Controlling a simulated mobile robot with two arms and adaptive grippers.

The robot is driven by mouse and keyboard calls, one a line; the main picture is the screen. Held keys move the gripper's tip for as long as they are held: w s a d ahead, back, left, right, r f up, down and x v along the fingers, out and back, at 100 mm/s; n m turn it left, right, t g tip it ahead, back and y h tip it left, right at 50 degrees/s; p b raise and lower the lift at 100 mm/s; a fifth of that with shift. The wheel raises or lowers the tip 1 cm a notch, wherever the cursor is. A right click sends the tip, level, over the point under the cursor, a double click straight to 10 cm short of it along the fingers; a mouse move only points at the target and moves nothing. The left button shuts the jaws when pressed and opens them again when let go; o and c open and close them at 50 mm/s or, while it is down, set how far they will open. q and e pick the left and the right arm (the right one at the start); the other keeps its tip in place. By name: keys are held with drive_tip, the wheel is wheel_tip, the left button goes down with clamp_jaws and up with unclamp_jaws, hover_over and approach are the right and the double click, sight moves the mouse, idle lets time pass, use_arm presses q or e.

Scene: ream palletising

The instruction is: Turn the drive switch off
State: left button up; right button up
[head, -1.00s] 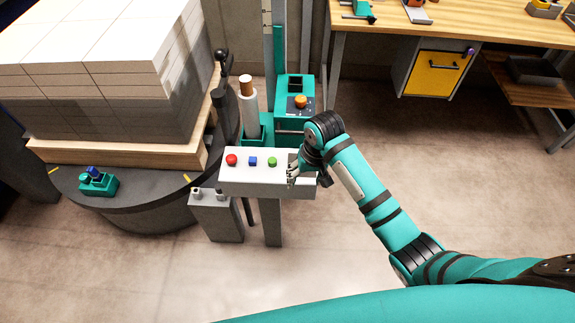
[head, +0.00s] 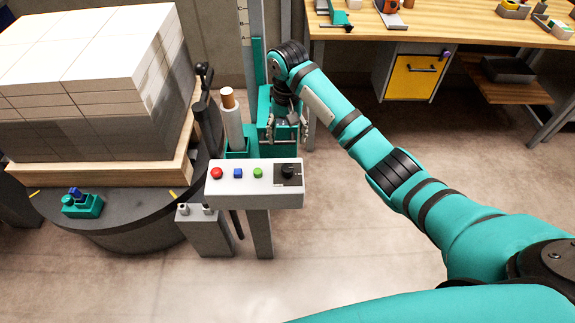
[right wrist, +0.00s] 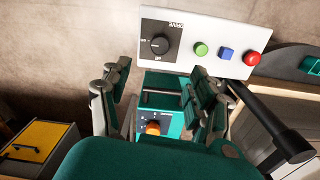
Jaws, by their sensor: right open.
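An orange knob (right wrist: 153,128) sits on a dark plate on the teal box (right wrist: 172,124) in the right wrist view. In the head view my right gripper (head: 289,134) is in front of that box (head: 265,110) and hides the knob. The gripper points down, open, and its fingers show on both sides of the box in the right wrist view. I cannot tell whether they touch it. My left gripper is not in view.
The panel also has red (head: 216,173), blue (head: 238,173) and green (head: 258,173) buttons. A loaded pallet (head: 100,182) stands on the round turntable at left. A wrapped roll (head: 232,125) stands beside the teal box. A workbench (head: 420,22) is at back right.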

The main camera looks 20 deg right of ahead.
sight(288, 168)
wheel_tip(288, 168, down, 14)
drive_tip(key=shift+r+b, duration=0.1)
drive_tip(key=shift+b, duration=0.2)
drive_tip(key=c, duration=1.1)
